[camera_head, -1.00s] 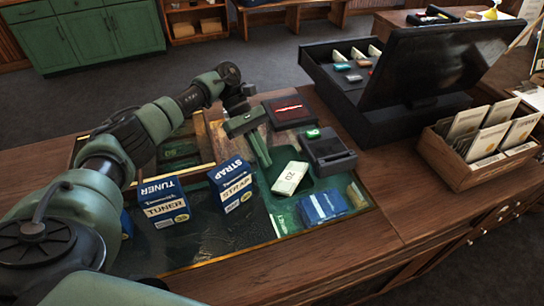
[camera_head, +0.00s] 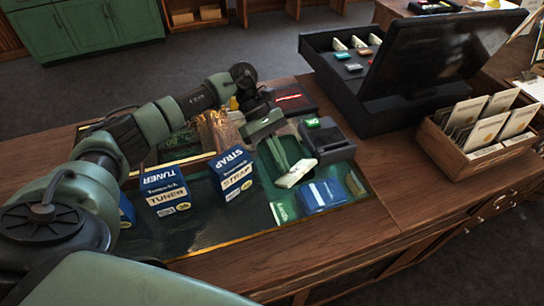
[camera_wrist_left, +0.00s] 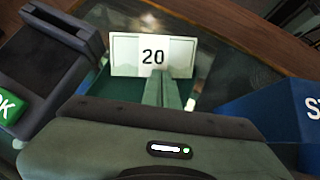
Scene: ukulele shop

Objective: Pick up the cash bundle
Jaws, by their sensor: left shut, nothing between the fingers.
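The cash bundle (camera_head: 299,174), pale with a "20" on it, lies on the glass counter top beside a blue box. It also shows in the left wrist view (camera_wrist_left: 125,54), with its far edge fully in sight. My left gripper (camera_head: 281,162) is above the counter, its fingers pointing down at the bundle. In the left wrist view the fingers (camera_wrist_left: 165,90) are together and empty, and their tips overlap the bundle's near edge. I cannot tell whether they touch it. My right gripper is not in view.
A dark card terminal (camera_head: 326,141) stands close behind the bundle. A blue box (camera_head: 322,196) lies in front, and strap (camera_head: 231,172) and tuner (camera_head: 165,190) boxes stand to the left. A cash drawer, a monitor (camera_head: 440,55) and a wooden card box (camera_head: 475,152) are to the right.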

